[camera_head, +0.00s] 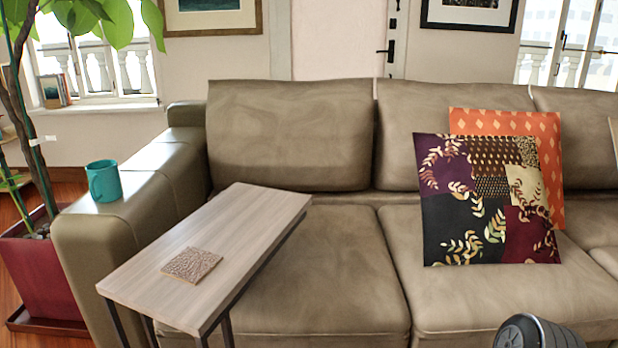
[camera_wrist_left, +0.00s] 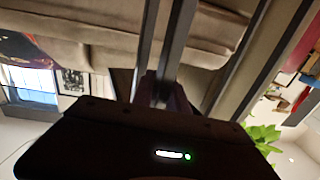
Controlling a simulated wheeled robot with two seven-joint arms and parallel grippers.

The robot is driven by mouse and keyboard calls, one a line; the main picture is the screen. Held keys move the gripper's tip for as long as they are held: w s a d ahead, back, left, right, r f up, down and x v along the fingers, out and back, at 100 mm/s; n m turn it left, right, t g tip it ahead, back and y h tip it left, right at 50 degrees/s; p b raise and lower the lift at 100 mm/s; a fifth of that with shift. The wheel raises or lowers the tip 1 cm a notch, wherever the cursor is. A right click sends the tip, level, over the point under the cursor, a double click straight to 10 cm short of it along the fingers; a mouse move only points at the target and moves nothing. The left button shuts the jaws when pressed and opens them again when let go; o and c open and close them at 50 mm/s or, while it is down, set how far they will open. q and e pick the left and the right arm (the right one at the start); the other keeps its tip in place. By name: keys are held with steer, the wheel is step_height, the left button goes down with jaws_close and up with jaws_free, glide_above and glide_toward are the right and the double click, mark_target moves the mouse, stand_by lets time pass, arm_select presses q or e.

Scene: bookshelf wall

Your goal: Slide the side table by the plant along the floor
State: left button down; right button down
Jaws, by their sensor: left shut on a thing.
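The side table (camera_head: 225,232) has a narrow light wood-grain top and dark thin metal legs. It stands at the left end of the sofa, with its top over the seat edge and beside the left armrest. A small patterned square coaster (camera_head: 191,265) lies on the top. In the left wrist view, which looks tilted over, my left gripper (camera_wrist_left: 163,92) is shut on a metal leg of the side table (camera_wrist_left: 176,45). The head view does not show this gripper. The potted plant (camera_head: 33,262) stands at the far left, beyond the armrest. My right gripper is not in view.
The beige sofa (camera_head: 300,270) fills the middle and right. A teal mug (camera_head: 103,181) stands on its left armrest. A patterned cushion (camera_head: 485,205) and an orange cushion (camera_head: 553,130) lean on its back. A little wood floor (camera_head: 70,190) shows near the plant.

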arm_select(q)
steer(key=a, duration=0.1)
steer(key=w+a, duration=0.1)
steer(key=a+b, duration=0.1)
steer(key=a, duration=0.1)
steer(key=shift+w+a+r, duration=0.1)
steer(key=shift+w+r, duration=0.05)
steer(key=shift+w, duration=0.1)
